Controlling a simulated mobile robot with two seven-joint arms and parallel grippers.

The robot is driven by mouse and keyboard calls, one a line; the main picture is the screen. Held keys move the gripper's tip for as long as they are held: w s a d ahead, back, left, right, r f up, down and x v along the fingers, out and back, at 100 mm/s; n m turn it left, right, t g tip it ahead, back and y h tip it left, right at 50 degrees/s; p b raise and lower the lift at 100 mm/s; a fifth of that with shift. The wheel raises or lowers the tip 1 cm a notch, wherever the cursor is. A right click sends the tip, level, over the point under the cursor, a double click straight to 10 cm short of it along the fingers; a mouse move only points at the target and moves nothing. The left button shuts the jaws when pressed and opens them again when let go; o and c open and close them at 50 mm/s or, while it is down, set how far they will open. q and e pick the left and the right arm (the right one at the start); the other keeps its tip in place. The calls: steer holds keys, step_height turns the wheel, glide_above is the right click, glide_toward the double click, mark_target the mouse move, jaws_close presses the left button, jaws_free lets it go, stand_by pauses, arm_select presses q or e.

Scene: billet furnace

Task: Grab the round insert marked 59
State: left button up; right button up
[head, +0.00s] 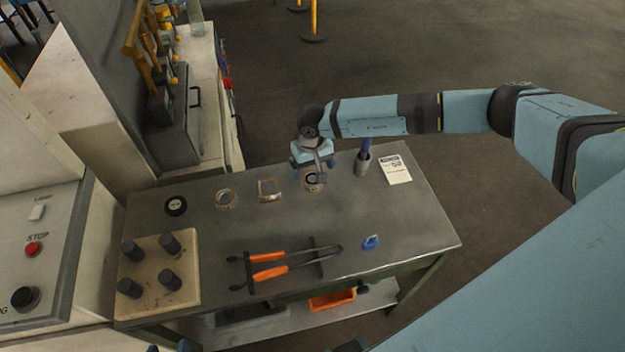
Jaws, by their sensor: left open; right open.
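Several inserts lie in a row along the back of the grey table. They are a black round insert with a pale label (176,206), a pale-rimmed round insert (227,199), a squarish one (269,189) and one with a dark C-like shape (312,181). I cannot read 59 on any of them. My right gripper (314,172) is open above the C-like insert and partly covers it; contact cannot be told. My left gripper (169,347) shows only as fingertips at the bottom edge, apart and empty, in front of the table.
Orange-handled tongs (285,265) rest on the table. A wooden block with dark pegs (190,288) is at left, a blue item (371,242) at right. A control panel (40,235) borders the left.

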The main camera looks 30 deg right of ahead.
mark_target(313, 180)
steer(key=f, duration=0.3)
steer(key=f+p, duration=0.1)
steer(key=f, duration=0.1)
steer(key=shift+s+f, duration=0.1)
steer(key=shift+s, duration=0.25)
steer(key=shift+c, duration=0.3)
steer(key=shift+w, duration=0.1)
steer(key=c, duration=1.4)
steer(key=shift+o, duration=0.2)
